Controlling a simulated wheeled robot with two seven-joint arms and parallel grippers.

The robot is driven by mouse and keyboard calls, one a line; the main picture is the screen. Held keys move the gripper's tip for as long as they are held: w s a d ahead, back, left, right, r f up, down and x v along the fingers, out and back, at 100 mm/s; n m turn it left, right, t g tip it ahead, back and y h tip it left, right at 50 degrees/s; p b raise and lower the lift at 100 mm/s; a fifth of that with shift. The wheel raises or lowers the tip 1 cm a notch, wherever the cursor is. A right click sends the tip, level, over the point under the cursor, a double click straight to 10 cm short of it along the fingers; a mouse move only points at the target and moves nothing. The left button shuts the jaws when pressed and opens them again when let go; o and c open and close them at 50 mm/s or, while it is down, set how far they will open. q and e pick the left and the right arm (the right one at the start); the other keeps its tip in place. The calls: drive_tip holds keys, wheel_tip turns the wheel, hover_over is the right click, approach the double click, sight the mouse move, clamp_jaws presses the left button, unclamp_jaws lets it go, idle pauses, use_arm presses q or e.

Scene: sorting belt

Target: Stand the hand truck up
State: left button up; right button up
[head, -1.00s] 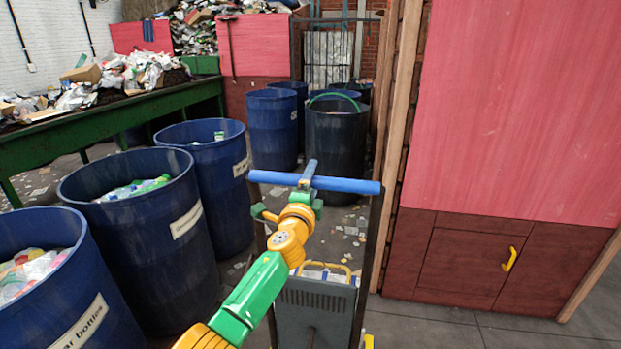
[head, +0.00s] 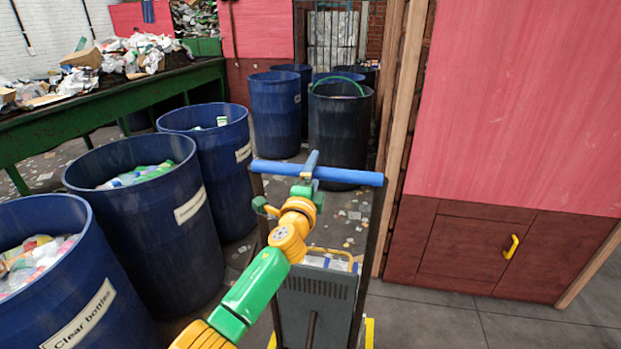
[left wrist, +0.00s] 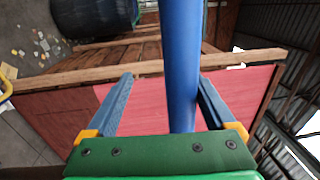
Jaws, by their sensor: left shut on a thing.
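The hand truck has a blue crossbar handle (head: 345,177), a dark frame and a grey back plate (head: 314,308). Its handle end points up in the head view, and its foot is out of view, so I cannot tell its exact tilt. My left gripper (head: 311,170) is shut on the middle of the handle. In the left wrist view the blue bar (left wrist: 181,60) runs between the two fingers, closer to the right one. A load with a yellow handle (head: 333,251) shows behind the back plate, partly hidden. My right gripper is not in view.
Blue bins (head: 132,235) line the left side close by. A pink and brown wall (head: 510,120) with a yellow-handled panel stands on the right. Bare floor (head: 420,320) shows at lower right.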

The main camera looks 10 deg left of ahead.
use_arm(q)
drive_tip(key=s+p, duration=0.1)
drive_tip(key=s, duration=0.5)
drive_tip(key=shift+s+a, duration=0.15)
drive_tip(key=shift+s, duration=0.15)
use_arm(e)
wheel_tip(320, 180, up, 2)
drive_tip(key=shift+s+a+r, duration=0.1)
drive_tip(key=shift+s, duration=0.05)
use_arm(q)
drive_tip(key=shift+f, duration=0.15)
drive_tip(key=s+r+p, duration=0.4)
drive_tip(key=s+p, duration=0.1)
drive_tip(key=s, duration=0.1)
drive_tip(key=shift+s+r, duration=0.3)
drive_tip(key=shift+s, duration=0.05)
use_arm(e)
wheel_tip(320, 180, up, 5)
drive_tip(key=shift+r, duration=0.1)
use_arm(q)
drive_tip(key=shift+p, duration=0.35)
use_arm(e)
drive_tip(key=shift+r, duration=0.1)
use_arm(q)
drive_tip(key=shift+a, duration=0.1)
